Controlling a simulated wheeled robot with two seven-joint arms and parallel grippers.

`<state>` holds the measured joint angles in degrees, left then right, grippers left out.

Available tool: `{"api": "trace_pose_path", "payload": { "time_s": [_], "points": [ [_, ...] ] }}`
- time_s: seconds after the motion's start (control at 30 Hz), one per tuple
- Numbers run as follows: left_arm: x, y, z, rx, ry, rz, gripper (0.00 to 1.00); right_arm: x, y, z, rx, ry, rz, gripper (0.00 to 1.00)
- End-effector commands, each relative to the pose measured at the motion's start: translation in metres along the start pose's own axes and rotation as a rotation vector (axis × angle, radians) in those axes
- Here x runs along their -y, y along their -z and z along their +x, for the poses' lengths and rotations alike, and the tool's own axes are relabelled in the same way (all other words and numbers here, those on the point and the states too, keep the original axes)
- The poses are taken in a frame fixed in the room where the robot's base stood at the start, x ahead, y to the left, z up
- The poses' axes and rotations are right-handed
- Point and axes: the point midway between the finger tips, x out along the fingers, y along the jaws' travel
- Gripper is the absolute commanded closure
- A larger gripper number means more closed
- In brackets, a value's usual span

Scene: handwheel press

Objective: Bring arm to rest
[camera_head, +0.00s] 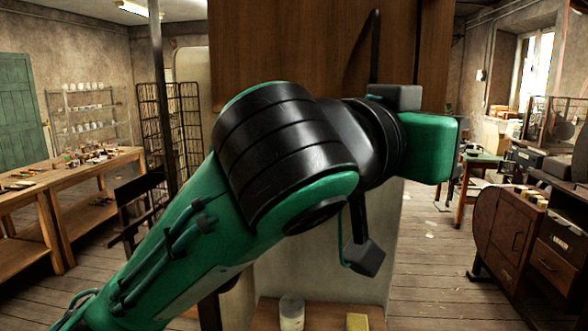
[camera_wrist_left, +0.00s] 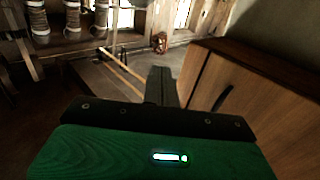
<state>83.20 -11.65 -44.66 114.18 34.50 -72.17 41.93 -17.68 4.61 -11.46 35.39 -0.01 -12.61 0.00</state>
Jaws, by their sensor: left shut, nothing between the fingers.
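My left arm (camera_head: 290,160), green with black joint bands, comes in from the lower left of the head view. It is raised and bent across the middle, with its green end part (camera_head: 430,147) pointing right. In the left wrist view my left gripper (camera_wrist_left: 162,76) shows as dark fingers, shut and empty, beyond the green housing. In the head view the fingers cannot be made out for certain. My right gripper is in neither view.
A tall wooden panel (camera_head: 280,50) stands behind my arm. A pale jar (camera_head: 291,312) and a yellow block (camera_head: 357,321) sit below it. A workbench (camera_head: 75,185) is at left, a brown cabinet (camera_head: 505,235) at right. In the wrist view a wooden cabinet (camera_wrist_left: 255,95) is close on the right.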

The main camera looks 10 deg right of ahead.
Motion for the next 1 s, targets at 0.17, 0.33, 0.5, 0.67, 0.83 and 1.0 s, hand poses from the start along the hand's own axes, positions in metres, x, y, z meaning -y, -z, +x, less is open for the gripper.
{"api": "trace_pose_path", "payload": {
  "time_s": [0.17,0.33,0.5,0.67,0.83,1.0],
  "points": [
    [0.021,-0.013,-0.003,0.002,0.020,-0.034,1.00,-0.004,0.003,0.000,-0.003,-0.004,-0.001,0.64],
    [0.072,-0.049,-0.012,0.010,0.083,-0.115,1.00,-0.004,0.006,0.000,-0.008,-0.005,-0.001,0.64],
    [0.124,-0.099,-0.026,0.033,0.164,-0.197,1.00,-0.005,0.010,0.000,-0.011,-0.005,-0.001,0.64],
    [0.166,-0.155,-0.045,0.071,0.249,-0.268,1.00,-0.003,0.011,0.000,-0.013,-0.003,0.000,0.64],
    [0.201,-0.221,-0.071,0.129,0.341,-0.338,1.00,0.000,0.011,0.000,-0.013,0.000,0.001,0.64],
    [0.225,-0.293,-0.103,0.206,0.438,-0.400,1.00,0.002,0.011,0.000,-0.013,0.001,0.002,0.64]
  ]
}}
